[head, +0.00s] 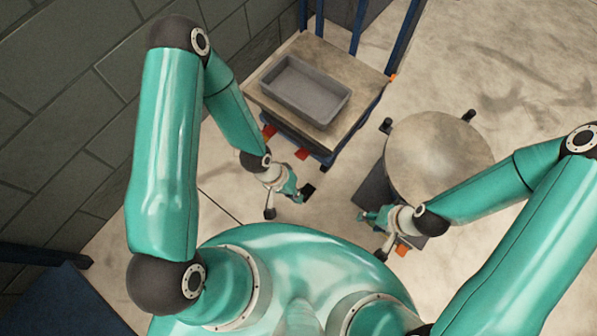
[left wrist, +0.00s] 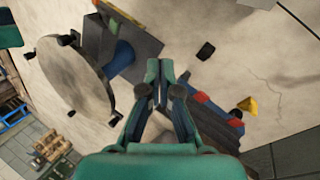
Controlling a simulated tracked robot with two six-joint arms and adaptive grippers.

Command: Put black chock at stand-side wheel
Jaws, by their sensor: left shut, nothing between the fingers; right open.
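The trolley (head: 262,97) has a dark corner near the stand (head: 327,163), where a wheel is hard to make out. My right gripper (head: 372,226) is open and empty by the stand.
A grey tray (head: 305,90) sits on the trolley. The round-topped stand (head: 440,150) is on the right, with a dark base. A yellow wedge (left wrist: 247,106) lies on the floor. Red parts (head: 302,154) show at the trolley's lower edge. A block wall (head: 60,90) runs along the left.

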